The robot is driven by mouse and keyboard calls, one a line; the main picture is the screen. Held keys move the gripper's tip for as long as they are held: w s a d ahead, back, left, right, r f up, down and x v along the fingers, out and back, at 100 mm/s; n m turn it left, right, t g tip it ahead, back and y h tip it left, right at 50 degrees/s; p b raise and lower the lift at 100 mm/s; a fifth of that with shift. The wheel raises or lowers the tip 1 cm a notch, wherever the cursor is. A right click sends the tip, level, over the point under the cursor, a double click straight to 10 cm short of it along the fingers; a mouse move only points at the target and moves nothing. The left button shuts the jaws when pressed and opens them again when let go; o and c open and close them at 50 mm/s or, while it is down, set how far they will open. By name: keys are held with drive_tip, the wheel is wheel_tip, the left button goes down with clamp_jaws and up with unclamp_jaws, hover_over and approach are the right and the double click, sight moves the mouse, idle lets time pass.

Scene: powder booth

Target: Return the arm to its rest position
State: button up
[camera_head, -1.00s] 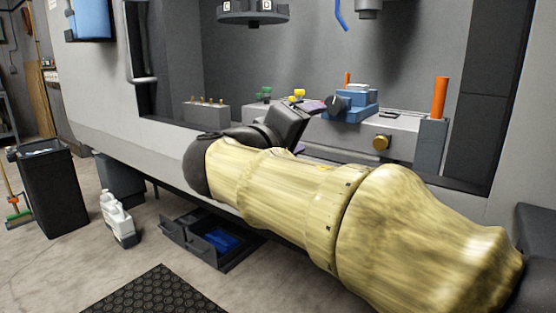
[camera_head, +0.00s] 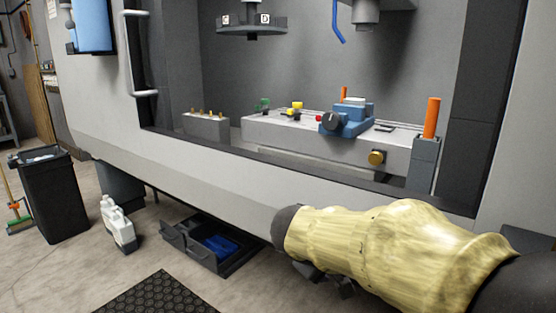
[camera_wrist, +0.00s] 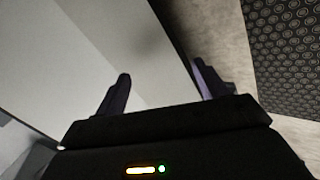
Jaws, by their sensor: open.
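My arm, in a yellowish fabric sleeve, reaches in from the right in the head view, outside the booth and below its opening. My gripper shows in the wrist view (camera_wrist: 160,85) with its two dark fingers spread apart and nothing between them. Pale and grey panel surfaces lie beyond the fingers. In the head view the gripper is mostly hidden; only dark parts show under the sleeve's end.
The booth's bench (camera_head: 290,130) holds a blue vise (camera_head: 348,118) and an orange-topped post (camera_head: 431,118). Below are an open drawer tray (camera_head: 212,245), white jugs (camera_head: 117,222), a black bin (camera_head: 54,195) and a dark mat (camera_head: 155,292); the mat also shows in the wrist view (camera_wrist: 290,50).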

drive_tip(key=s+d+f+m+g+y+p, duration=0.35)
drive_tip(key=s+f+m+y+p, duration=0.3)
drive_tip(key=s+f, duration=0.55)
wheel_tip(320, 180, up, 39)
drive_tip(key=s+p, duration=0.1)
drive_tip(key=p, duration=3.6)
drive_tip(key=shift+f+g+h, duration=0.2)
drive_tip(key=shift+g+h, duration=0.15)
drive_tip(key=shift+h, duration=0.1)
drive_tip(key=shift+w+a, duration=0.2)
drive_tip(key=shift+s, duration=0.15)
drive_tip(key=shift+s+d, duration=0.1)
drive_tip(key=shift+c, duration=0.2)
